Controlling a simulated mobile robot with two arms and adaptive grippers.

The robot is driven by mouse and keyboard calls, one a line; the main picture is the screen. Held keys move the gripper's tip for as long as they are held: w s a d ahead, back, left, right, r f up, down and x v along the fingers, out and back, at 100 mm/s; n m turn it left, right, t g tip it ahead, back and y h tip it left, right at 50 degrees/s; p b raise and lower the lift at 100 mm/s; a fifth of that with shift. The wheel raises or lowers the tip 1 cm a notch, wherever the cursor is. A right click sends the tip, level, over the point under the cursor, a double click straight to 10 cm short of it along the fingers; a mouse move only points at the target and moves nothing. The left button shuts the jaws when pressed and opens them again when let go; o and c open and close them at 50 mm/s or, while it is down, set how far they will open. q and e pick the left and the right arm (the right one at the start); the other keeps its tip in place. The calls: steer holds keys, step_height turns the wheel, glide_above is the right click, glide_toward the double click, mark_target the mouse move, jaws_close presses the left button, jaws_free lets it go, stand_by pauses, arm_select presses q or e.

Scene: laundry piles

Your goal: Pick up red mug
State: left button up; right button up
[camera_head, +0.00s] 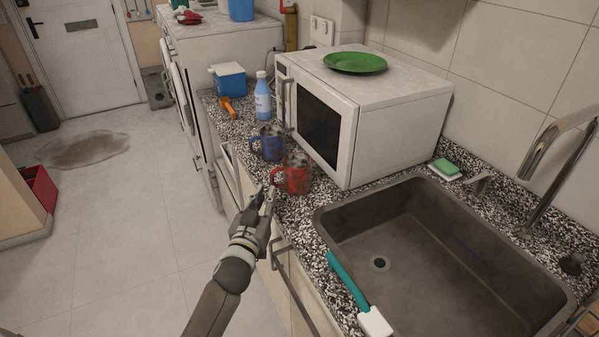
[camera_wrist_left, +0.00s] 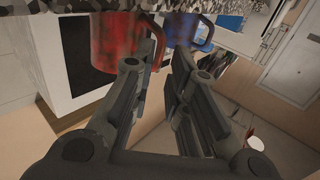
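The red mug (camera_head: 296,175) stands upright on the speckled counter in front of the microwave. Its handle faces my left gripper (camera_head: 263,193), which is just to its lower left by the counter edge. In the left wrist view, which looks upside down, the red mug (camera_wrist_left: 103,42) is behind one finger, and its handle reaches toward the space between the fingers. The left gripper (camera_wrist_left: 166,62) is open, with a gap between the fingers; I cannot tell whether it touches the handle. My right gripper is not in view.
A blue mug (camera_head: 270,143) stands close behind the red one. The microwave (camera_head: 395,130) is just behind both. A blue bottle (camera_head: 262,97) is farther back. The sink (camera_head: 335,212) lies to the right, with a teal-handled brush (camera_head: 347,280) at its front edge.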

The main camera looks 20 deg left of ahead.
mark_target(272, 183)
arm_select(q)
steer(key=shift+w+a, duration=0.1)
steer(key=shift+w, duration=0.85)
steer(key=shift+w+a, duration=0.1)
steer(key=shift+w, duration=0.35)
steer(key=w, duration=0.1)
steer(key=w+p, duration=0.1)
steer(key=w, duration=0.1)
steer(key=shift+a+f, duration=0.15)
steer(key=shift+a, duration=0.2)
steer(key=shift+w+a, duration=0.1)
steer(key=shift+w, duration=0.6)
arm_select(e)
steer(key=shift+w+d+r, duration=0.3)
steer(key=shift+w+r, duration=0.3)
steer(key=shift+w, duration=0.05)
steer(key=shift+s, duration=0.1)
arm_select(q)
jaws_close()
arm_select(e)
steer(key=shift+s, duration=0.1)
